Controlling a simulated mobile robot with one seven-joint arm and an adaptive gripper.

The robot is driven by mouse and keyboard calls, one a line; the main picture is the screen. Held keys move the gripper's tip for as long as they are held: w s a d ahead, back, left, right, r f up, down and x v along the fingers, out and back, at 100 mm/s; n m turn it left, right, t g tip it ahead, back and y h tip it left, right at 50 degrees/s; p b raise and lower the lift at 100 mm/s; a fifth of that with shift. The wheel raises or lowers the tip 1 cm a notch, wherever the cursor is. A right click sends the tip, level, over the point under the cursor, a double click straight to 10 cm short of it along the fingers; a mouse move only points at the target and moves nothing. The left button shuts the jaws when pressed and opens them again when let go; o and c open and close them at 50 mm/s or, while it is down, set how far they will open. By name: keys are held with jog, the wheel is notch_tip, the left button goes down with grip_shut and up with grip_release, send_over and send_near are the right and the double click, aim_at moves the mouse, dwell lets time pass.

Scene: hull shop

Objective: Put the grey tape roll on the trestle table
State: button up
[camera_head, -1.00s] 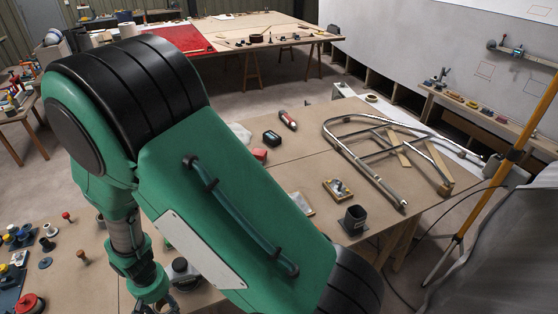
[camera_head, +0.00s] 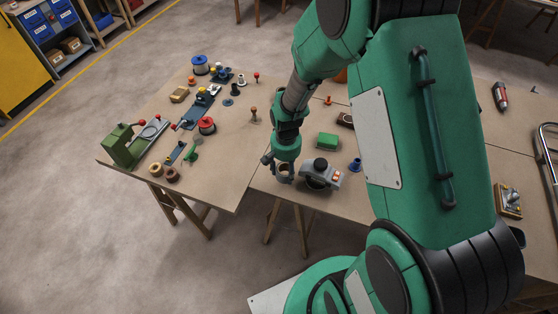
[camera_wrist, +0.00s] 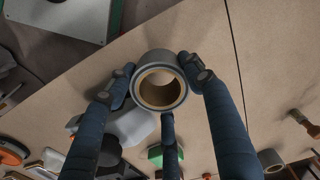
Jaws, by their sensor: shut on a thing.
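The grey tape roll (camera_wrist: 161,82), with a brown core, is held between the fingers of my gripper (camera_wrist: 160,90) in the wrist view. In the head view my gripper (camera_head: 283,168) points down over the front part of the tan trestle table (camera_head: 240,170), left of a grey device with a black knob (camera_head: 320,172). The roll is small and partly covered by the fingers there. I cannot tell whether it touches the tabletop or is above it.
A green clamp tool (camera_head: 122,148), two brown rings (camera_head: 164,173), a red-topped spool (camera_head: 207,125) and other small items stand on the left part of the table. A green block (camera_head: 327,141) lies behind the grey device. Bare board lies left of my gripper.

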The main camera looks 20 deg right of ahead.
jog(key=w, duration=0.2)
jog(key=w+b, duration=0.1)
jog(key=w, duration=0.2)
jog(key=w+d, duration=0.1)
jog(key=w, duration=0.2)
jog(key=shift+w+f, duration=0.25)
jog(key=shift+f, duration=0.15)
jog(key=shift+f+b, duration=0.75)
jog(key=shift+f, duration=1)
jog(key=shift+f, duration=0.15)
jog(key=o, duration=1.1)
jog(key=shift+o, duration=0.2)
notch_tip(320, 180, up, 12)
jog(key=p, duration=0.3)
